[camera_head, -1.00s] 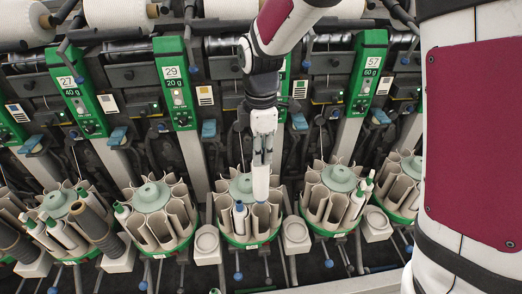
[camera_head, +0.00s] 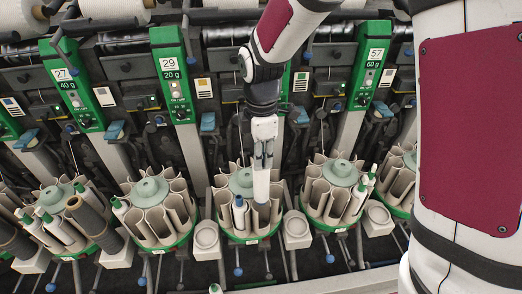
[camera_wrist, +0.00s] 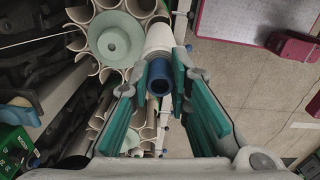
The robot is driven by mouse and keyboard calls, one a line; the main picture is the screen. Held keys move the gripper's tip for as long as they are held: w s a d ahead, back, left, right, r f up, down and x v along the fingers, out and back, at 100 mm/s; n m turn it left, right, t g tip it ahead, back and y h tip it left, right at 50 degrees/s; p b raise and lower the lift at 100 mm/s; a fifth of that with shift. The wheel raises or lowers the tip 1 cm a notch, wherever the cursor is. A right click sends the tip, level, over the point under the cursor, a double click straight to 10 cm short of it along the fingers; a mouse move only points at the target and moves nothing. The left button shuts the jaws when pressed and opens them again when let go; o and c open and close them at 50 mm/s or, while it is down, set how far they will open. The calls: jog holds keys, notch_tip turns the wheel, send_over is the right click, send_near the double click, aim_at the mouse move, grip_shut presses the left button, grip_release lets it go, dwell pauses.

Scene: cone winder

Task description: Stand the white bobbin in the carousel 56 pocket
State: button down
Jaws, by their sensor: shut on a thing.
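My gripper (camera_head: 262,163) is shut on the white bobbin (camera_head: 261,188), which hangs nearly upright below the fingers. In the wrist view the bobbin (camera_wrist: 159,42) shows between the teal fingers, with its hollow blue end towards the camera. In the head view its lower end is at the front right of the middle carousel (camera_head: 238,238), over or inside a pocket; I cannot tell how deep. A blue-topped bobbin (camera_head: 239,202) stands in the same carousel, just left of it. This carousel's number is not readable, and my arm hides the panel behind it.
Neighbouring carousels stand close on the left (camera_head: 152,192) and right (camera_head: 340,175), with green-topped bobbins in some pockets. Square pale holders (camera_head: 206,237) sit between carousels. Dark bobbins (camera_head: 88,220) lean at the left. Panels numbered 27, 29 and 57 rise behind.

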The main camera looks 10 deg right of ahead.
jog(key=shift+f, duration=0.55)
jog(key=b, duration=0.2)
send_near(261, 195)
jog(key=shift+w+d+f, duration=0.15)
jog(key=shift+w+f, duration=0.95)
jog(key=shift+f+b, duration=0.85)
jog(key=shift+f, duration=1.5)
jog(key=shift+f+b, duration=1.05)
jog(key=shift+f, duration=1.1)
jog(key=shift+f+b, duration=0.55)
jog(key=shift+f, duration=0.45)
